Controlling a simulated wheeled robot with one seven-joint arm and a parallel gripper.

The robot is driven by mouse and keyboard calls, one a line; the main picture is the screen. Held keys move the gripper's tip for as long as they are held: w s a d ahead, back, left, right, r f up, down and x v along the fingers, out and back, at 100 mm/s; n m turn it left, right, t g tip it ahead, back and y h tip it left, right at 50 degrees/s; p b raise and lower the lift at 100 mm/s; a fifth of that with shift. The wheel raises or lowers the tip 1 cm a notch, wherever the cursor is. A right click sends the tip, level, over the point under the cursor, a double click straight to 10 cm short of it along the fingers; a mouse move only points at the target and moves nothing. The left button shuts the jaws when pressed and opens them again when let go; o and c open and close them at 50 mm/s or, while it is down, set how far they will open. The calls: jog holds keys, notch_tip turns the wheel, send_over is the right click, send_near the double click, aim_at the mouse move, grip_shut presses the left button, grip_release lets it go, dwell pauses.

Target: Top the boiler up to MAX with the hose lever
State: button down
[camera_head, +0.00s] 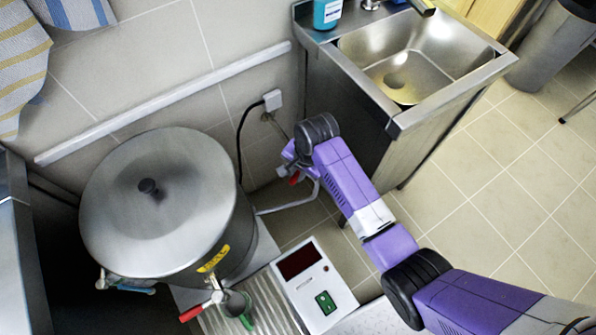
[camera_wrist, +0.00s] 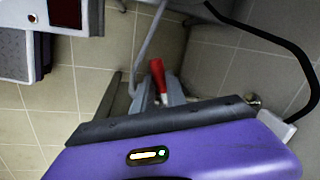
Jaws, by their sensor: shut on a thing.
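The boiler (camera_head: 155,205) is a large steel pot with a closed lid and a dark knob, on the left in the head view.
A steel sink (camera_head: 415,60) is at upper right.

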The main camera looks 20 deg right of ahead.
jog(key=shift+w+a+r+m+p, duration=0.25)
jog(key=shift+w+m+p, duration=0.1)
jog(key=shift+m+p, duration=0.5)
jog(key=shift+w+a+f+m+h+p, duration=0.15)
jog(key=shift+w+m+h+p, duration=0.2)
jog(key=shift+m, duration=0.5)
jog(key=shift+w+a+f+m+h+p, duration=0.15)
jog(key=shift+w+m+p, duration=0.25)
jog(key=shift+m, duration=0.4)
jog(key=c, duration=1.4)
grip_release()
jog(key=shift+o, duration=0.2)
jog(key=shift+r, duration=0.1)
jog(key=r, duration=0.2)
jog(key=s+r+p, duration=0.1)
jog(key=r, duration=0.4)
jog(key=shift+s+d+r, duration=0.15)
jog(key=shift+s+r, duration=0.05)
jog(key=shift+r, duration=0.05)
